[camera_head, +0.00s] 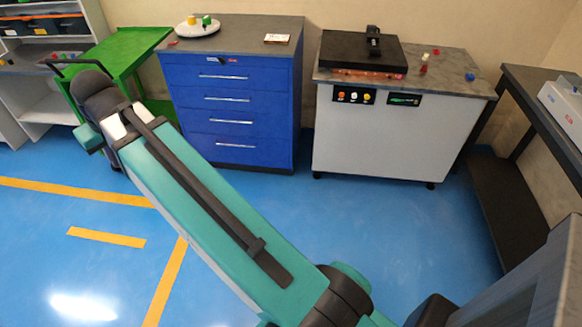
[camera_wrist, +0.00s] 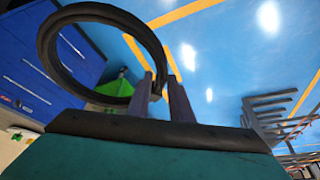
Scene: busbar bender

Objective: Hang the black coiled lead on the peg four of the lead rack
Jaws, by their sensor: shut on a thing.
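The black coiled lead (camera_wrist: 100,12) is a thick dark ring that fills the upper left of the wrist view. My gripper (camera_wrist: 163,84) is shut on the ring's lower right side, and the rest of the ring stands out to the left of the fingers. In the head view my arm's wrist end hides the fingers; a thin dark curve beside it may be part of the lead. A dark grey frame with several prongs (camera_wrist: 272,112) at the right of the wrist view may be the lead rack; I cannot tell which prong is peg four.
A green cart (camera_head: 125,48) stands behind my arm's end. A blue drawer cabinet (camera_head: 232,105) and a white bender cabinet (camera_head: 385,130) stand along the wall. A dark bench (camera_head: 545,95) is at the right. The blue floor between is open, with yellow lines.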

